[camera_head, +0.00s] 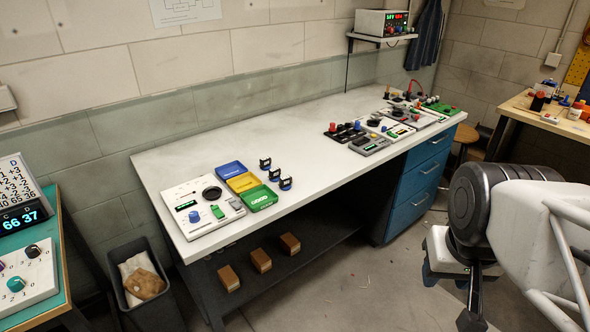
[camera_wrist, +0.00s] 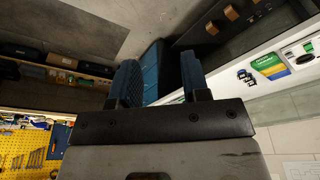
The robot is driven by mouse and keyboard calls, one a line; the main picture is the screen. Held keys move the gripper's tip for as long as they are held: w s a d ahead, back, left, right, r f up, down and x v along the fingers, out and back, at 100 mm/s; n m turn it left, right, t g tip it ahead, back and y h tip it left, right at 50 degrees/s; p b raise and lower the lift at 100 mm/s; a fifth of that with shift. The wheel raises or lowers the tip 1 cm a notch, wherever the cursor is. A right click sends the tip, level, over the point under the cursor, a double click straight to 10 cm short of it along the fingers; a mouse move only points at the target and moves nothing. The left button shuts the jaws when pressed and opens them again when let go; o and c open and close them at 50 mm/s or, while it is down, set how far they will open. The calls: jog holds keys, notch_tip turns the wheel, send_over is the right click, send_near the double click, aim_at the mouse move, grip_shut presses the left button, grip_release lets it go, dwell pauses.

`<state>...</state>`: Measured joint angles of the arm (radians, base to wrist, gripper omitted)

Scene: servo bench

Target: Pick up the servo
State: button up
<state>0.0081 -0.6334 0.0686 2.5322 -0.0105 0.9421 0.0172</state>
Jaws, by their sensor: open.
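Three small dark blocks with light faces stand in a slanting row on the white bench, right of the coloured trays: the back one (camera_head: 265,163), the middle one (camera_head: 274,174) and the front one (camera_head: 285,183). They look like servos, but are too small to tell for certain.
The white bench (camera_head: 270,120) has a clear middle. Blue (camera_head: 231,169), yellow (camera_head: 243,183) and green (camera_head: 260,198) trays adjoin a white control panel (camera_head: 183,194). More panels (camera_head: 370,143) crowd the right end, above blue drawers (camera_head: 418,188). A shelf below holds wooden blocks (camera_head: 260,260).

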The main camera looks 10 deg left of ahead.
jog(key=o, duration=0.6)
jog(key=w+a+r+n, duration=0.1)
jog(key=w+a+r, duration=0.1)
jog(key=w, duration=0.6)
jog(key=w+a+r+n, duration=0.1)
jog(key=w+a, duration=0.2)
jog(key=w, duration=0.5)
jog(key=n+g, duration=0.3)
jog(key=n, duration=0.3)
send_over(287, 177)
notch_tip(287, 177, down, 20)
jog(key=shift+s+r, duration=0.1)
jog(key=shift+r, duration=0.05)
jog(key=shift+w+a+f, duration=0.25)
jog(key=shift+a+f, duration=0.05)
